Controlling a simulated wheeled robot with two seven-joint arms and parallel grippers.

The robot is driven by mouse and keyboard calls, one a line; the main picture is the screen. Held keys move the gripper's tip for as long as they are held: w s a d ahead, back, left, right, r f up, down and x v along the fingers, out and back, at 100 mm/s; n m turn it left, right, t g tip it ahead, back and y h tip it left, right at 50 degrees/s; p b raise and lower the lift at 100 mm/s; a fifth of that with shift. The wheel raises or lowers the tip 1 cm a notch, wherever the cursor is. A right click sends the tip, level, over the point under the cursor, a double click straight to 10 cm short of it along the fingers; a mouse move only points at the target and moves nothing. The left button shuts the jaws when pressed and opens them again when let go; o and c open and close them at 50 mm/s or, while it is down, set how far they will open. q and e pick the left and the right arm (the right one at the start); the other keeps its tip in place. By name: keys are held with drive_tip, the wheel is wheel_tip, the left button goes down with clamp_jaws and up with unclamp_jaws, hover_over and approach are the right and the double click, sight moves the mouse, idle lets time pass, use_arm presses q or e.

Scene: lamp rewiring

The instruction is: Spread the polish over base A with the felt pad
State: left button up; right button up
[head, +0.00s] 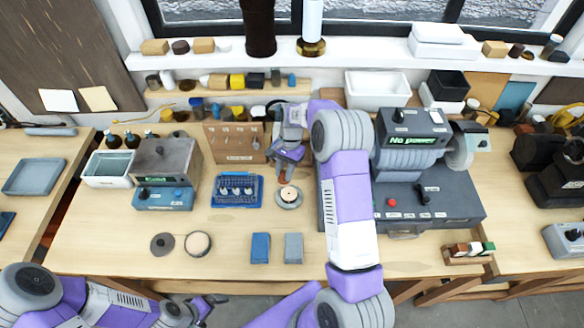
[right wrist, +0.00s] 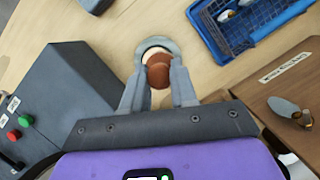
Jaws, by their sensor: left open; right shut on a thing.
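My right gripper (head: 285,172) is over the bench, just behind a round grey dish-like piece (head: 289,203) with a pale centre. In the right wrist view, my right gripper (right wrist: 157,92) is shut on a brown rounded piece (right wrist: 158,72), probably the felt pad's handle. The grey round piece (right wrist: 152,43) and its pale middle show behind it; whether the held piece touches it cannot be told. A dark disc (head: 162,244) and a pale-topped disc (head: 198,243) lie at front left. Which one is base A is not clear. My left gripper (head: 211,303) is open and empty near the front edge.
A blue tray (head: 237,202) stands left of the grey round piece, and a grey machine reading "No power" (head: 440,205) stands right. A pegboard (head: 236,142) is behind. Blue (head: 260,248) and grey (head: 293,248) blocks lie in front. The front-left bench is mostly clear.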

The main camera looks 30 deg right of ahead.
drive_tip(key=shift+r, duration=0.2)
drive_tip(key=s+a+r+p, duration=0.3)
drive_tip(key=s+r, duration=0.1)
drive_tip(key=s, duration=0.1)
drive_tip(key=shift+a+r, duration=0.15)
drive_tip(key=shift+r, duration=0.25)
idle(0.3)
idle(0.4)
